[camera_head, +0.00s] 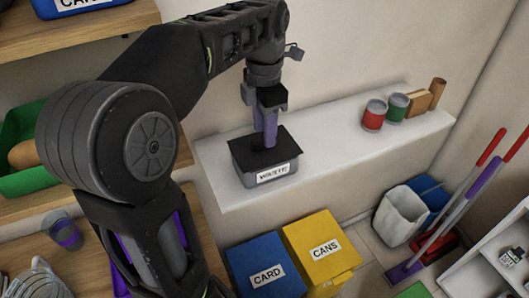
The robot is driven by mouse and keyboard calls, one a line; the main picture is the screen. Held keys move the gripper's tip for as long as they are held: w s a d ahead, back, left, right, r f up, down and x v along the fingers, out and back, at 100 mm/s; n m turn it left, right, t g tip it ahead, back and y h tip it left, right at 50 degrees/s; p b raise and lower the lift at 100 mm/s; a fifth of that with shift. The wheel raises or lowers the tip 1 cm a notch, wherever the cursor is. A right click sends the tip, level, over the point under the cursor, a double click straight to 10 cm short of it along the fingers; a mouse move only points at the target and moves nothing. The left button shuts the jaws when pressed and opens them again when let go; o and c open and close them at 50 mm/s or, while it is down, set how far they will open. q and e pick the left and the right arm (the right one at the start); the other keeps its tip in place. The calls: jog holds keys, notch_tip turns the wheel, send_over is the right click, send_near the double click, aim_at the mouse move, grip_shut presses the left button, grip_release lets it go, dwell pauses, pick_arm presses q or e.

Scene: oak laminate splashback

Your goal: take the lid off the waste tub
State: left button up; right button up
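The waste tub (268,176) is a small grey box with a white label at the front of the white ledge. Its flat black lid (284,147) lies on top and appears level on the rim. My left gripper (269,143) points down over the middle of the lid, with its purple fingertips at or very near the lid's top. The fingers look close together from this angle. Any knob between them is hidden, so I cannot tell if they are closed on it. My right gripper is not in view.
The white ledge (345,145) is clear right of the tub up to a red can (374,115), a green can (398,106) and wooden pieces (419,100). Below stand a blue CARD bin (262,262) and a yellow CANS bin (318,245). A wall is close behind.

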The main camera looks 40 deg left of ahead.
pick_arm(q)
notch_tip(320, 180, down, 2)
jog(key=shift+c, duration=0.6)
grip_shut()
dwell(0.5)
